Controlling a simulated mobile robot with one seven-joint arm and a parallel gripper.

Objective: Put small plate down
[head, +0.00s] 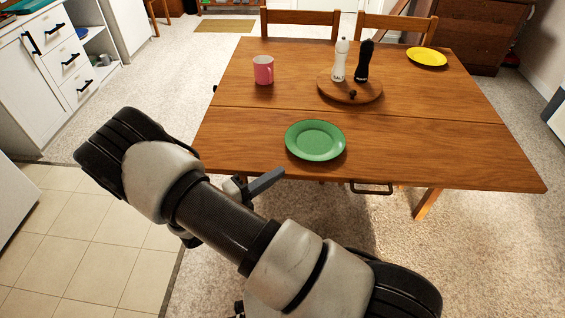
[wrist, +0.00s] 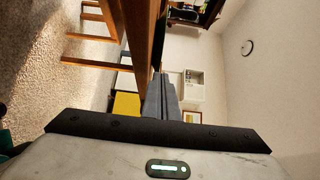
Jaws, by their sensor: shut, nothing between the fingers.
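A green plate (head: 315,140) lies flat near the front edge of the wooden table (head: 450,150). A yellow plate (head: 427,57) lies at the table's far right corner. The frames do not settle which one is the small plate. My gripper (head: 278,174) is in front of the table's near edge, just left of and below the green plate in the head view, apart from it. In the wrist view my gripper (wrist: 160,82) shows its two grey fingers together, with nothing between them.
A round wooden board (head: 350,92) holds a white salt mill (head: 340,60) and a black mill (head: 364,60). Chairs (head: 300,20) stand behind. The table's right front is clear.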

